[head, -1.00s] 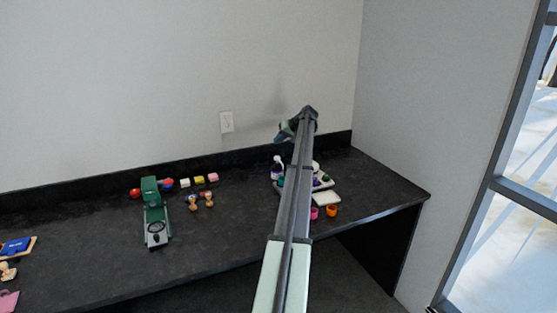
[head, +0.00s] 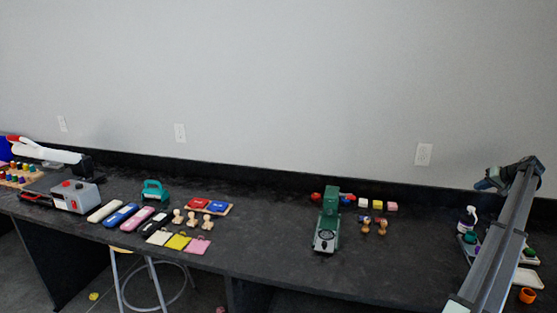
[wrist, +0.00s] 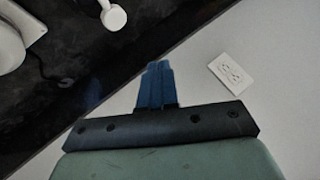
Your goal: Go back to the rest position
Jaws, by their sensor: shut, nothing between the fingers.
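My gripper (wrist: 158,68) shows in the wrist view with its two blue fingers together and nothing between them. Behind the fingers is the pale wall with a white outlet (wrist: 231,73). In the head view my arm rises at the right edge, and my gripper (head: 484,184) is at its upper left end, in front of the wall and above the right part of the counter. Its fingers are too small there to make out.
The black counter (head: 275,240) runs along the wall. A green press-like device (head: 327,222) stands left of my arm. A white-topped pump bottle (head: 468,220) and an orange cup (head: 527,295) are close to the arm. Stamps and coloured pads lie farther left. Space above the counter is free.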

